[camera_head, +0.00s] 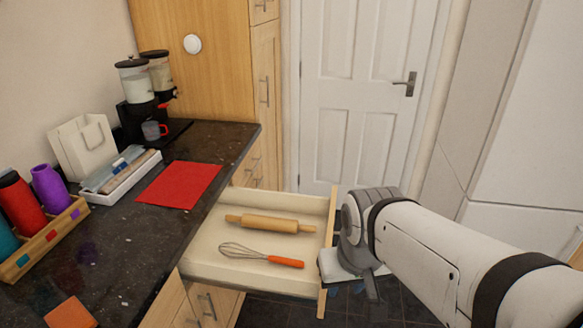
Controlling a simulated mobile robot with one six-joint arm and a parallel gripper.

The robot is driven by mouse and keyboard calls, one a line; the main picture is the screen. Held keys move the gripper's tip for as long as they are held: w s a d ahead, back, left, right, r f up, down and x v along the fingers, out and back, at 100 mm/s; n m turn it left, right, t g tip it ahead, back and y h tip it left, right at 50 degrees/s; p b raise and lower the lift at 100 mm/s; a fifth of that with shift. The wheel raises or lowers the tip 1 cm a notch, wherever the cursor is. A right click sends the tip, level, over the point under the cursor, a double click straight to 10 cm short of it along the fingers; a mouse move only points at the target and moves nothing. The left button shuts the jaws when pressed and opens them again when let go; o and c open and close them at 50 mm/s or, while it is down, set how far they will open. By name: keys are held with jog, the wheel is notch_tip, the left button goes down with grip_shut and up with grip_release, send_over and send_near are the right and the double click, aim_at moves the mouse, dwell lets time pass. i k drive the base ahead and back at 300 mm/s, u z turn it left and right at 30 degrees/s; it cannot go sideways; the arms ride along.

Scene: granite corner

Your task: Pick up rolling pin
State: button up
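A wooden rolling pin (269,224) lies in an open drawer (225,255) below the counter, near the drawer's far side. It lies roughly left to right, with a handle at each end. My arm reaches in from the right, and its end is just outside the drawer's front panel (329,245). My gripper (362,285) is beside that panel, mostly hidden by the wrist, and its fingers cannot be made out. The rolling pin is apart from my gripper.
A whisk (262,255) with an orange handle lies in the drawer, nearer than the rolling pin. The dark counter (130,230) holds a red mat (180,185), a tray (122,178), a rack of bottles (45,240) and a dispenser (140,85). A white door (355,100) stands behind.

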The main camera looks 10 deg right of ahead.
aim_at(276, 224)
jog(key=u, duration=1.45)
jog(key=k, duration=1.3)
jog(key=z, duration=1)
jog(key=i, duration=1)
jog(key=z, duration=0.05)
